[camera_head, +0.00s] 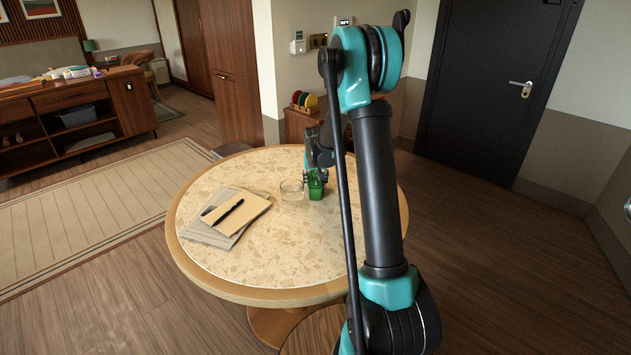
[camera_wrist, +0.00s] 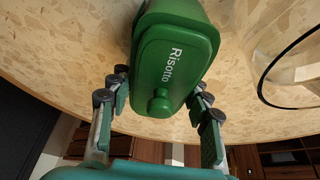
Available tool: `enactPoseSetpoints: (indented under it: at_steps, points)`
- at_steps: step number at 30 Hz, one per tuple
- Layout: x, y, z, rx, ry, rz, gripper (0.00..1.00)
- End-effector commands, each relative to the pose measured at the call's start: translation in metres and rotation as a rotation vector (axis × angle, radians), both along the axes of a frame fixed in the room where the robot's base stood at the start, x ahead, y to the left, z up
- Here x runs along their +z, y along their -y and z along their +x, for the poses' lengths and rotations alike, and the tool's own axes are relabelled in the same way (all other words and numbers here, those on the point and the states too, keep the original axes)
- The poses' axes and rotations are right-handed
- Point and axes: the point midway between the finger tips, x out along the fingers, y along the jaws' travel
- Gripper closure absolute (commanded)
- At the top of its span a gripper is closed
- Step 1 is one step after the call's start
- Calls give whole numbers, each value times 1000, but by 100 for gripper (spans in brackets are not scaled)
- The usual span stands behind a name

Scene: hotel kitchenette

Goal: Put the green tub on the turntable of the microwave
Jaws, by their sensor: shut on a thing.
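The green tub (camera_head: 316,188) stands on the round stone-topped table, right of the table's middle. In the wrist view the tub (camera_wrist: 178,55) fills the upper middle, with a lid knob and the word "Risotto" on it. My gripper (camera_head: 316,174) is at the tub, partly hidden by my arm in the head view. In the wrist view my gripper's fingers (camera_wrist: 158,100) are on both sides of the tub, shut on it. I cannot tell whether the tub is lifted off the table. No microwave or turntable is in view.
A clear glass (camera_head: 291,188) stands just left of the tub; it also shows in the wrist view (camera_wrist: 290,65). Papers, a tan notebook (camera_head: 236,213) and a black pen (camera_head: 228,211) lie on the table's left. The table's front (camera_head: 270,268) is clear.

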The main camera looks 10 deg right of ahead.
Motion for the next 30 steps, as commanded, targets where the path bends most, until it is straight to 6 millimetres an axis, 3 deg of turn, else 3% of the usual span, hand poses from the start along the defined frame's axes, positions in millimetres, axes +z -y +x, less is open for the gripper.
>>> enactPoseSetpoints:
  at_steps: [1,2,6,19,30]
  points:
    - [-2,0,0,0,0,0,89]
    - [-1,0,0,0,0,0,48]
    - [-1,0,0,0,0,0,31]
    - [7,0,-2,0,0,0,31]
    - [65,-4,-26,0,0,0,31]
